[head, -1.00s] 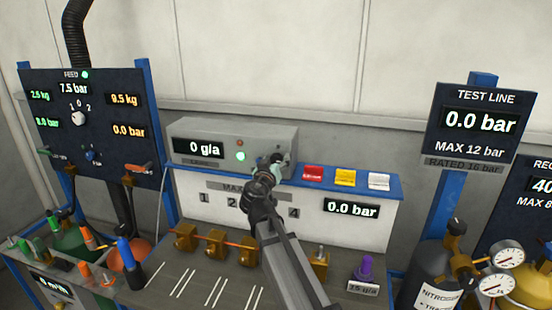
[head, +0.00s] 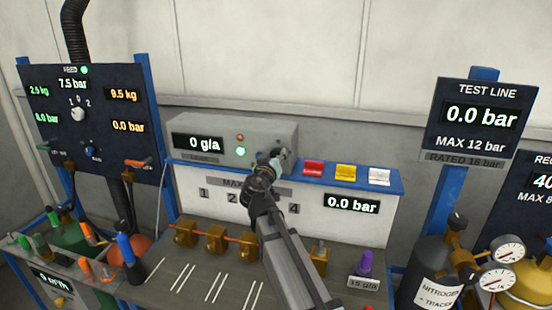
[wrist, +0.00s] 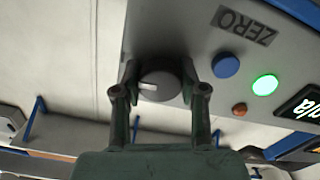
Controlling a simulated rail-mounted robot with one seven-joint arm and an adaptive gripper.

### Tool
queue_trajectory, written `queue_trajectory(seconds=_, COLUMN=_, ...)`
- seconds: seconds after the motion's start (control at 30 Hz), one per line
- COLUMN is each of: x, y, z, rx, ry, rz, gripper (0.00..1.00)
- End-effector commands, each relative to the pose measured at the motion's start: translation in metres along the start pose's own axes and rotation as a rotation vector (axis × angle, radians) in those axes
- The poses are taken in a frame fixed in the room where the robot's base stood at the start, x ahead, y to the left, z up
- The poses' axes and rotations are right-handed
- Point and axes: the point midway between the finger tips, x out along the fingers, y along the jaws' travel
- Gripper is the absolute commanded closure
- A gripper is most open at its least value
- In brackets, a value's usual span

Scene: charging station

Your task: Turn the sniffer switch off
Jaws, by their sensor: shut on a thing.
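The sniffer unit (head: 215,135) is a grey box on the back shelf, and its display reads 0 g/a. A green light (head: 240,151) glows on its front. My gripper (head: 275,158) is at the right end of that front. In the wrist view my gripper (wrist: 160,90) has its two fingers shut on a round dark knob (wrist: 160,86), the sniffer switch, one finger on each side. A pale mark shows on the knob's face, toward its left. In the head view my gripper largely hides the knob.
A blue button (wrist: 226,65), a ZERO label and a small unlit orange-red lamp (wrist: 239,109) sit beside the knob. Red (head: 313,168), yellow and white switches stand to the right on the blue shelf. Brass valves (head: 216,237) line the bench below my arm.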

Motion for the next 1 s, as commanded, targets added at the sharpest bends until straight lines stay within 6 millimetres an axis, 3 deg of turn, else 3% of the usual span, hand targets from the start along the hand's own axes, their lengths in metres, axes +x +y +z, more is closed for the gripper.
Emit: queue_trajectory(seconds=1.0, x=0.0011, y=0.0005, z=-0.0018, rx=-0.896, ry=0.003, rz=0.001, gripper=0.93)
